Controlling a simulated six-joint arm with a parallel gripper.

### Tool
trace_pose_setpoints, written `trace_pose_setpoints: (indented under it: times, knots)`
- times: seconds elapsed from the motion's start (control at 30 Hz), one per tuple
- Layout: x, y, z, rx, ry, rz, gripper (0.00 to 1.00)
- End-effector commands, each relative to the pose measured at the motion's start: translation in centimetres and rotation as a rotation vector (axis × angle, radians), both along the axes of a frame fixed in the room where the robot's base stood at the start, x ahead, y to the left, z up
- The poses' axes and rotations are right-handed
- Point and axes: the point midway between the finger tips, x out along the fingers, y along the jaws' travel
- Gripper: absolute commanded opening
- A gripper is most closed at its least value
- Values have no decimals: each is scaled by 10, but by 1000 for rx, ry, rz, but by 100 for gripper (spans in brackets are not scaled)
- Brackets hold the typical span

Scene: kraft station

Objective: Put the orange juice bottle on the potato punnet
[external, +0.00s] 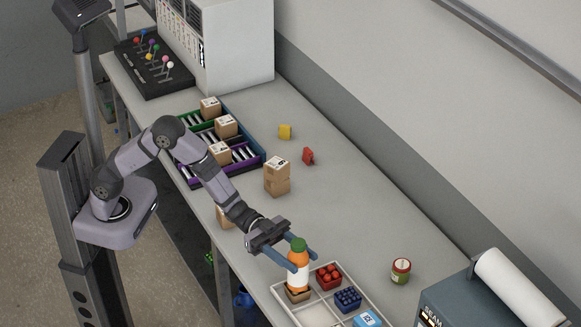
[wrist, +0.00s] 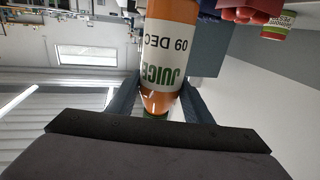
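The orange juice bottle (external: 298,275) is upright, with a green cap and a white label. It fills the upper middle of the wrist view (wrist: 168,50), its label reading upside down. My gripper (external: 303,262) has one finger on each side of the bottle's upper part, and both fingers look close against it. A brown punnet (external: 290,296), which seems to be the potato punnet, sits in a compartment of the white crate (external: 281,303) directly under the bottle. The bottle's base is at or just above it; I cannot tell if they touch. The punnet's contents are mostly hidden.
A red-filled punnet (external: 328,276), a blue punnet (external: 348,299) and a light-blue box (external: 367,319) occupy nearby compartments. A jar (external: 401,270) stands right of the crate.

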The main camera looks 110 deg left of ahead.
Motion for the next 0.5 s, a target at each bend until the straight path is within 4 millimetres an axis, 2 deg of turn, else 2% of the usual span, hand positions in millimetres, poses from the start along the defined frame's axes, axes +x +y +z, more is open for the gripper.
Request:
trace_pose_setpoints:
  times: [0.03, 0.07, 0.5]
  knots:
    - [0, 0, 0, 1, 1, 0, 58]
    - [0, 0, 0, 1, 1, 0, 63]
    - [-1, 1, 4, 1, 1, 0, 63]
